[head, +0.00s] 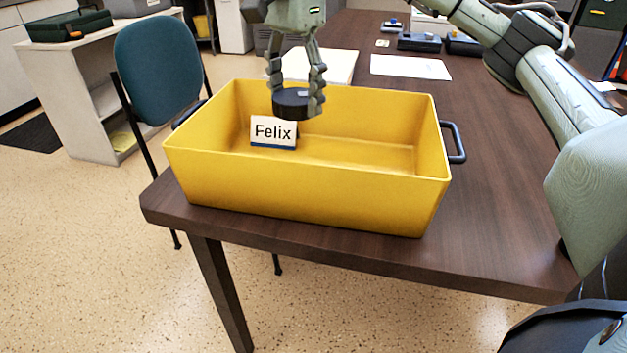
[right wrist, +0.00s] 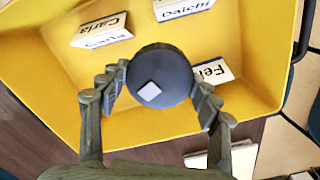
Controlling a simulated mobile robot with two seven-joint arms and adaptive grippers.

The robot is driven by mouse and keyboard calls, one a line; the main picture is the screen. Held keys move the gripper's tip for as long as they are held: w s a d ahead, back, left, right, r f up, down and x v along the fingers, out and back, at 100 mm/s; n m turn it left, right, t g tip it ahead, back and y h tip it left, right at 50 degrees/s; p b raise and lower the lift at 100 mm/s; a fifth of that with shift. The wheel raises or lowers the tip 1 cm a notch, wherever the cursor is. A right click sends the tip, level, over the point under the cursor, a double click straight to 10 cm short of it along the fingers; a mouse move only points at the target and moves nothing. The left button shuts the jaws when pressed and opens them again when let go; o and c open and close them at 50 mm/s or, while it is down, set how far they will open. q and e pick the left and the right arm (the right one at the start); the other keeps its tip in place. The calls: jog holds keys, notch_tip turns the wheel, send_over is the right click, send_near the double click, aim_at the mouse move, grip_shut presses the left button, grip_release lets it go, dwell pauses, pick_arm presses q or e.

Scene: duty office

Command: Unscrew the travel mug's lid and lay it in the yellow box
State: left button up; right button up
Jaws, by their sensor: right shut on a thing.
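My right gripper (head: 296,104) points down into the yellow box (head: 310,191) and is shut on a dark round lid (head: 290,100). In the right wrist view the lid (right wrist: 172,72), with a pale square on its top, sits between the two fingers. The lid looks held above the box floor; its exact height is hard to tell. The box (right wrist: 52,68) also fills much of the right wrist view. The travel mug's body is not seen in either view. My left gripper is not in view.
A "Felix" name card (head: 273,133) stands in the box, near the lid. The right wrist view also shows a "Carla" card (right wrist: 102,31) and a "Daichi" card (right wrist: 182,8) inside. Papers (head: 410,67) lie on the brown desk (head: 497,190). A teal chair (head: 158,68) stands at left.

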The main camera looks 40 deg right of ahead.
notch_tip(320, 180, down, 3)
jog(key=shift+r, duration=0.2)
notch_tip(320, 180, down, 4)
jog(key=shift+r, duration=0.15)
notch_tip(320, 180, down, 5)
jog(key=shift+f+b, duration=0.2)
jog(key=shift+b, duration=0.15)
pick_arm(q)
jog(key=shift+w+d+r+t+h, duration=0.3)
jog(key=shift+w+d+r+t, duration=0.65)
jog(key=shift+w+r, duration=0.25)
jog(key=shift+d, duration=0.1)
pick_arm(e)
jog(key=shift+f, duration=0.15)
jog(key=o, duration=1.3)
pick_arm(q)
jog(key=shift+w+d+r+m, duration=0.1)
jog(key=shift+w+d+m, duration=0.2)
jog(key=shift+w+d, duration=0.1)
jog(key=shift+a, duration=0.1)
